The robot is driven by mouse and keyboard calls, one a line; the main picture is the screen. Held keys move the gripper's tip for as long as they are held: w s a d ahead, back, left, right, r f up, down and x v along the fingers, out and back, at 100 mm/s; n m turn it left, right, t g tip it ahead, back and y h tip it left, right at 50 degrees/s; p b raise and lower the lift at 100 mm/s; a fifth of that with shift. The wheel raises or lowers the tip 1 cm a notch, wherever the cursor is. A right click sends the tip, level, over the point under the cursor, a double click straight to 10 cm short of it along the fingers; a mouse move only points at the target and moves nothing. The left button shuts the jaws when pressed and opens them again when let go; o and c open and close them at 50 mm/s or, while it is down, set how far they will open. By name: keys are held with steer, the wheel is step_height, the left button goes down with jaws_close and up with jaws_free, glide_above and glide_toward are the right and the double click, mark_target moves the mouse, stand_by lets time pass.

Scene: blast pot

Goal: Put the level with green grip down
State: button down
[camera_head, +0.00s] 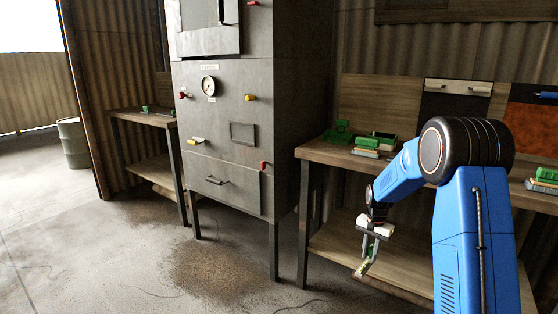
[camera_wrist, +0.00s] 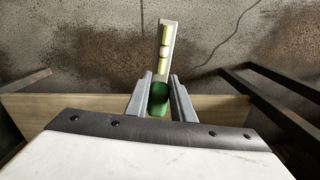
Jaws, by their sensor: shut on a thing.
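The level with green grip (camera_wrist: 165,50) is a pale bar with yellow-green vials and a green grip at its near end. In the wrist view its green end sits between the fingers of my gripper (camera_wrist: 159,92), which is shut on it. In the head view my gripper (camera_head: 371,246) hangs low in front of the right-hand workbench, with the level (camera_head: 363,266) pointing down and to the left from it. The level is held in the air, near the height of the bench's lower shelf. Part of the grip is hidden by the fingers.
A grey cabinet (camera_head: 222,120) with a gauge and colored handles stands left of the workbench (camera_head: 318,152). Green items and stacked blocks (camera_head: 374,143) lie on the bench top. The lower shelf (camera_head: 335,245) shows bare wood. A small side bench (camera_head: 140,115) and a drum (camera_head: 73,143) stand at left.

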steer(key=s+a+f+n, duration=0.2)
steer(key=f, duration=0.5)
steer(key=s+a+f+n, duration=0.2)
steer(key=f+n, duration=0.1)
steer(key=f, duration=0.4)
steer(key=s+a+f+n, duration=0.2)
steer(key=f+n, duration=0.1)
steer(key=f, duration=0.4)
steer(key=shift+a+f, duration=0.35)
steer(key=shift+f, duration=0.05)
